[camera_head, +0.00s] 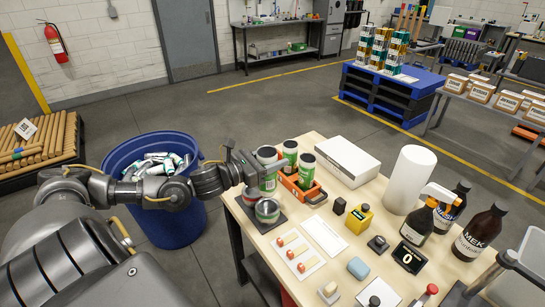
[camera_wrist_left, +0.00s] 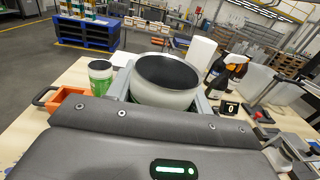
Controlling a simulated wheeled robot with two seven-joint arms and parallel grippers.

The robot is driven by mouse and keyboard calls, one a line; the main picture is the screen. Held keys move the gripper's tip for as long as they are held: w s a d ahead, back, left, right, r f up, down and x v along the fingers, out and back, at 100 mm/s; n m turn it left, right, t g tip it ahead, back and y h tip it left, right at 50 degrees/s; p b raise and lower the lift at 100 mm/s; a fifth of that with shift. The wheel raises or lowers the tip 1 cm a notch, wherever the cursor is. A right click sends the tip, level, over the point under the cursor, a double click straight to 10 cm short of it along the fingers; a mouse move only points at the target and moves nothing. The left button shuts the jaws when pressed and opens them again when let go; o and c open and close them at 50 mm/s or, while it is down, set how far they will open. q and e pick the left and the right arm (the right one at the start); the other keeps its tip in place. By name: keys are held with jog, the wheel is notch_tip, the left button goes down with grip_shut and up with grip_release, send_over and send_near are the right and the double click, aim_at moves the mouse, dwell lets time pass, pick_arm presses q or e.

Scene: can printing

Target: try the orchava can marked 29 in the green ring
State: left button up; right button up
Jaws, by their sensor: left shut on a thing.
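My left gripper (camera_head: 250,167) is shut on a green, white and dark-topped can (camera_head: 268,172), held upright beside the orange carrier (camera_head: 303,190). In the left wrist view this can (camera_wrist_left: 165,92) fills the space between the gripper fingers (camera_wrist_left: 165,100); its dark round top faces the camera. Two similar cans stand in the carrier, one at the back (camera_head: 290,152) and one in front (camera_head: 306,167). A round gauge with green (camera_head: 267,211) and another with red (camera_head: 250,195) sit on a dark mat, below the held can in the picture. The can numbers are too small to read.
A blue bin (camera_head: 190,222) of cans stands left of the table. On the table are a white box (camera_head: 347,160), a white paper roll (camera_head: 407,180), dark bottles (camera_head: 480,235), a yellow container (camera_head: 360,218) and a small display (camera_head: 408,258) reading 0.

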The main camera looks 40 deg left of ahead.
pick_arm(q)
notch_tip(320, 180, down, 3)
jog(key=shift+r+b, duration=0.15)
jog(key=shift+b, duration=0.6)
jog(key=shift+f+b, duration=0.8)
jog(key=shift+f, duration=0.5)
jog(key=shift+b, duration=0.3)
jog(key=shift+f+b, duration=2.5)
jog(key=shift+f, duration=0.35)
dwell(2.6)
